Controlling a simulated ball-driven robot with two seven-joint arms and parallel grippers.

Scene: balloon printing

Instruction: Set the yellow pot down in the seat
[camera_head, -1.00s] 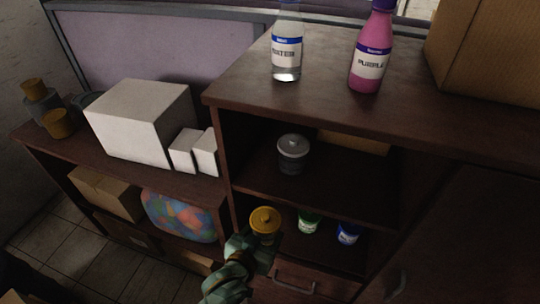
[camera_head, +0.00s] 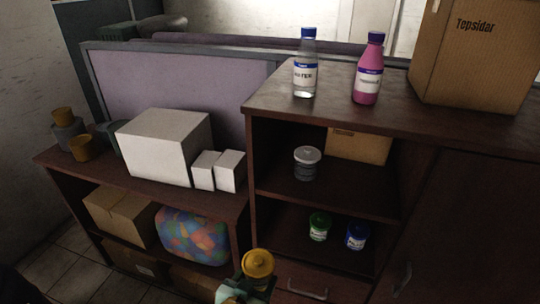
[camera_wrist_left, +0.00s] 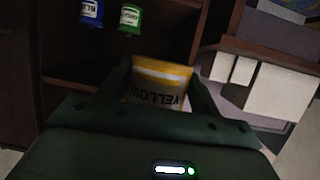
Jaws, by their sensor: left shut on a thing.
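The yellow pot (camera_head: 258,262) is at the bottom middle of the head view, in front of the shelf unit. My left gripper (camera_head: 246,286) is shut on it and holds it up, lid on top. In the left wrist view the yellow pot (camera_wrist_left: 160,82) is between the fingers of my left gripper (camera_wrist_left: 157,98), with its label "YELLOW" upside down in the picture. My right gripper is not in view. I cannot make out a seat for the pot in these frames.
A green pot (camera_head: 319,226) and a blue pot (camera_head: 356,236) stand on the lower shelf, a grey pot (camera_head: 306,163) on the shelf above. A water bottle (camera_head: 305,70) and a pink bottle (camera_head: 369,75) stand on top. White boxes (camera_head: 165,145) stand at left.

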